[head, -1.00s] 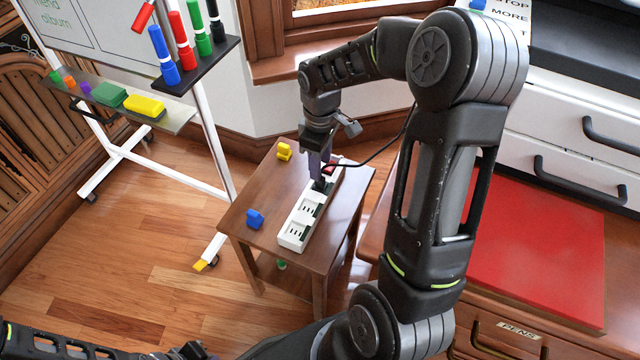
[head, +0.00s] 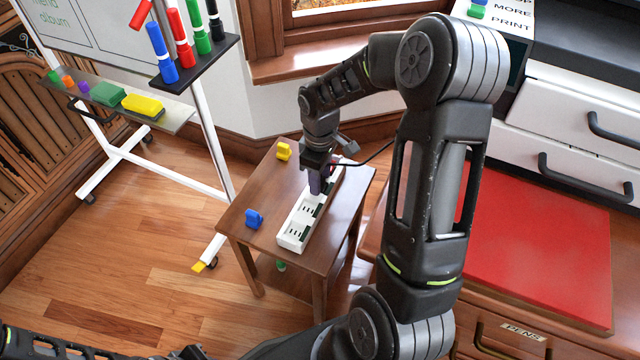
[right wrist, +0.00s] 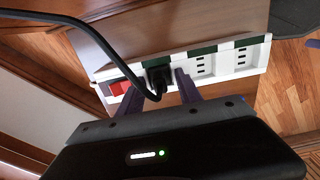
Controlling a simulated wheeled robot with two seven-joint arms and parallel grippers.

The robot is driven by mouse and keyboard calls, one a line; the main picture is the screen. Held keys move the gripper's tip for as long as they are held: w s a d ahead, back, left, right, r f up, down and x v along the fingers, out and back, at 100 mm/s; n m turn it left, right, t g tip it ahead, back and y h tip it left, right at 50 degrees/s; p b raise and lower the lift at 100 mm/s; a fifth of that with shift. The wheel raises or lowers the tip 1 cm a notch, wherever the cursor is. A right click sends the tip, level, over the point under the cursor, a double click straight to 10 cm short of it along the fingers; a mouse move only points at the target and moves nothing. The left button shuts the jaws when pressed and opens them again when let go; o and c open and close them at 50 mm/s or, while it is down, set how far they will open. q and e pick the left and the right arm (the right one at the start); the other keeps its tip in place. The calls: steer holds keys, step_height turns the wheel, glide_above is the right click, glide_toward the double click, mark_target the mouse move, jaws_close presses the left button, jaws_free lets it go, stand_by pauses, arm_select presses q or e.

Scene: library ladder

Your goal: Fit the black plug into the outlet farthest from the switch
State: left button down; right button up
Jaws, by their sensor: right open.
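The white power strip (head: 290,239) lies on the small wooden table. In the right wrist view the strip (right wrist: 257,67) has a red switch (right wrist: 118,88) at its left end and a row of outlets. The black plug (right wrist: 157,75) is at the outlet nearest the switch; I cannot tell how deep it sits. The outlet farthest from the switch (right wrist: 243,57) is empty. My right gripper (right wrist: 155,93) is open, with its purple-grey fingers on either side of the plug. In the head view the right gripper (head: 318,188) hides the plug.
The black cord (right wrist: 85,24) trails from the plug. A whiteboard stand (head: 208,135) is at left, and a desk with a red mat (head: 540,255) is at right.

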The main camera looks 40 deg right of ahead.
steer(key=shift+c, duration=0.2)
jaws_close()
stand_by(0.5)
